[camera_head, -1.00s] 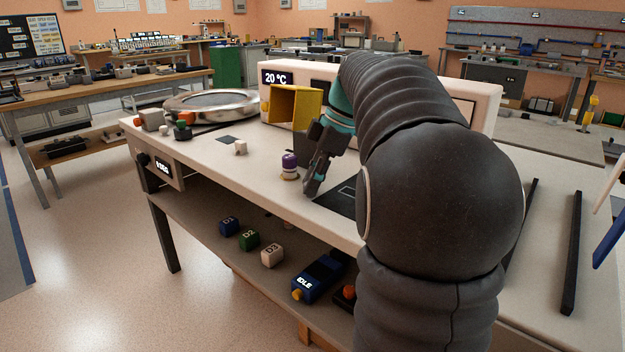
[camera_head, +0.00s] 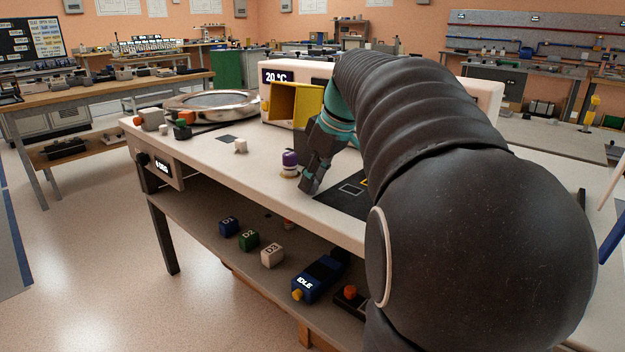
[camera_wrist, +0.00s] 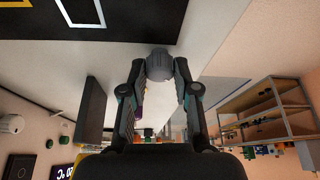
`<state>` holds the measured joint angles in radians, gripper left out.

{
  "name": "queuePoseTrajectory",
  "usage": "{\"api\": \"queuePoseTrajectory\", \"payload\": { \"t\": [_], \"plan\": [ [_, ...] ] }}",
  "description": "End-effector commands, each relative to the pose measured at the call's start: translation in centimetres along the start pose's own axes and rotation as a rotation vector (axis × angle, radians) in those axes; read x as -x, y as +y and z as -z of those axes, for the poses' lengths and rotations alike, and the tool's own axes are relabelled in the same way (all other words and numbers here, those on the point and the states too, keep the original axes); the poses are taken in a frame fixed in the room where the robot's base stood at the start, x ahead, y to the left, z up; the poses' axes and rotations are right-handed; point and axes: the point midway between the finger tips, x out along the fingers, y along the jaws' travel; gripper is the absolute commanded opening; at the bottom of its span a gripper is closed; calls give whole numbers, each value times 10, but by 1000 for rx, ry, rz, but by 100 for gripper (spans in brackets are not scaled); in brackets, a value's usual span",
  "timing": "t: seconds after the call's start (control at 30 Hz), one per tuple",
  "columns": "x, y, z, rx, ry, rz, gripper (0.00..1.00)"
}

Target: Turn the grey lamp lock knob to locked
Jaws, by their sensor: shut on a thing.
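In the wrist view a rounded grey knob (camera_wrist: 159,64) sits between the two fingertips of my gripper (camera_wrist: 159,72). I take it to be the lamp lock knob. The fingers are shut on it, one on each side. In the head view my gripper (camera_head: 307,187) points down at the front part of the white bench (camera_head: 215,160), just right of a purple-topped piece (camera_head: 289,160). The knob is hidden there behind the fingers. I cannot read any locked or unlocked mark.
A black mat (camera_head: 338,202) with outlined squares lies right of my gripper. A yellow open box (camera_head: 287,103) and a 20 °C display (camera_head: 277,77) stand behind. A round metal dish (camera_head: 213,104) is at the back left. Blocks and a blue device (camera_head: 319,278) lie on the lower shelf.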

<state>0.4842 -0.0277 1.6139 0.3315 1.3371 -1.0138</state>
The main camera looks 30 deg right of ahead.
Motion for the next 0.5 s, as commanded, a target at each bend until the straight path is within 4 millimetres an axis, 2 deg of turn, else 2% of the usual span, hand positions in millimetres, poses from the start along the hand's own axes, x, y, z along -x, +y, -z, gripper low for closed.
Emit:
{"api": "queuePoseTrajectory", "payload": {
  "t": [0.5],
  "plan": [
    [-2, -4, 0, -447, -7, -182, 0]
  ]
}}
